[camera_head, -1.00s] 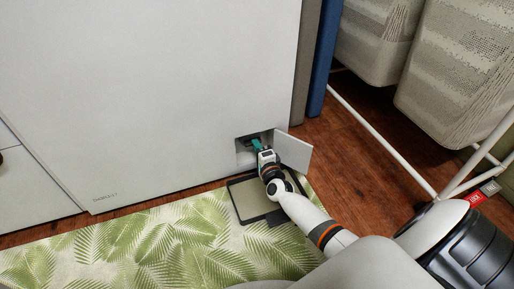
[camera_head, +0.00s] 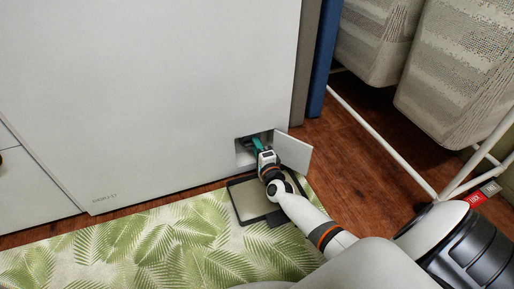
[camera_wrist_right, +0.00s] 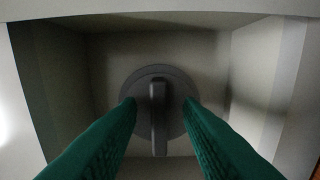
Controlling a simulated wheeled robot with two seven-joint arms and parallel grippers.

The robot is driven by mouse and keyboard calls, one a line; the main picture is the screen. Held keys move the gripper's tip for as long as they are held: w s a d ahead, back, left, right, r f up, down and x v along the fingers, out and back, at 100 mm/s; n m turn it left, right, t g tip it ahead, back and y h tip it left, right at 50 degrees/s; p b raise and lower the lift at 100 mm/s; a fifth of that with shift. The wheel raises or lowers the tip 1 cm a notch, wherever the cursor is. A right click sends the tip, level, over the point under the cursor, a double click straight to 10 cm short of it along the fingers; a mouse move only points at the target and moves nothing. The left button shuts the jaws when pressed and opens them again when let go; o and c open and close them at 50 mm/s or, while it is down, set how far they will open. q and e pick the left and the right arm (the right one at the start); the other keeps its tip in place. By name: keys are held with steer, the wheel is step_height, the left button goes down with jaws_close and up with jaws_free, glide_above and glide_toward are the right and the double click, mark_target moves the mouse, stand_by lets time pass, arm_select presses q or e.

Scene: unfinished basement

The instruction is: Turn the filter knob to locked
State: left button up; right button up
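The filter knob (camera_wrist_right: 158,118) is a dark grey round disc with a raised bar grip, seen in the right wrist view at the back of a pale recess. The bar stands upright in that picture. My right gripper (camera_wrist_right: 159,104) has its two green fingers apart, one on each side of the bar, with gaps between them and the bar. In the head view, my right gripper (camera_head: 257,143) reaches into the recess (camera_head: 243,155) low in the white appliance front; the knob is hidden there. My left gripper is not in view.
A small white flap (camera_head: 293,150) stands open right of the recess. A dark-rimmed shallow tray (camera_head: 237,203) lies below it, on the leaf-patterned mat (camera_head: 130,250). A white rack frame (camera_head: 385,140) with fabric baskets (camera_head: 455,80) stands at the right.

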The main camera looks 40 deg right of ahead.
steer(key=p+v, duration=0.6)
steer(key=v, duration=0.6)
steer(key=shift+p, duration=0.3)
